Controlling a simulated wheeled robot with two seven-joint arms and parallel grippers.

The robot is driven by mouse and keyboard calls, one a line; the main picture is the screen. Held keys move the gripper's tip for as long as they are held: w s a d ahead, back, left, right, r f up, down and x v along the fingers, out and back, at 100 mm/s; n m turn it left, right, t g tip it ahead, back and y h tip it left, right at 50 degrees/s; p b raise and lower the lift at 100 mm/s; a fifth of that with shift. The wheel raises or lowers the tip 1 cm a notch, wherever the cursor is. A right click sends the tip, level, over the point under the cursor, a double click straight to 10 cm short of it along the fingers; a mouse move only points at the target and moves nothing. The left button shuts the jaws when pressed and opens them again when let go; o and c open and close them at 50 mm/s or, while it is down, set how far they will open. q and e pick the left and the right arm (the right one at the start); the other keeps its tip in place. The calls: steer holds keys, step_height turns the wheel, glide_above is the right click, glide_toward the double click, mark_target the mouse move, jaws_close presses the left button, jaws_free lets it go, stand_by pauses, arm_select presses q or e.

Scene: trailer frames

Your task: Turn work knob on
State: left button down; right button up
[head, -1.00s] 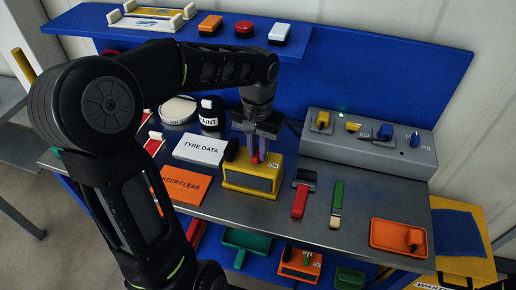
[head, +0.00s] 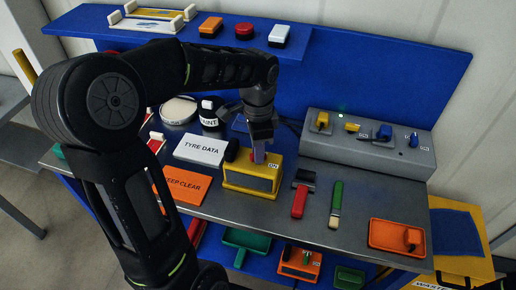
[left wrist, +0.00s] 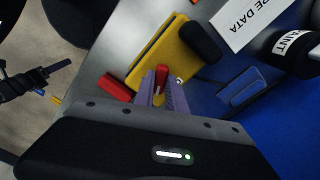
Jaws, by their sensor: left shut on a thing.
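My left gripper (head: 259,154) points down over the box's top. In the left wrist view its purple-grey fingers (left wrist: 161,88) are on both sides of the red knob, shut on it. In the head view the fingers mostly hide the knob.
A grey control panel (head: 340,155) with yellow and blue switches stands at the back right. A red-handled tool (head: 300,200), a green-handled brush (head: 336,205) and an orange tray (head: 385,247) lie to the right. A "TYRE DATA" sign (head: 200,160) lies left.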

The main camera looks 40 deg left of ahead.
arm_select(q)
steer(key=m, duration=0.5)
steer(key=shift+m+p, duration=0.35)
steer(key=shift+m, duration=0.05)
steer(key=c, duration=1.4)
jaws_free()
steer(key=shift+o, duration=0.2)
steer(key=shift+r+b, duration=0.45)
steer(key=shift+r, duration=3.5)
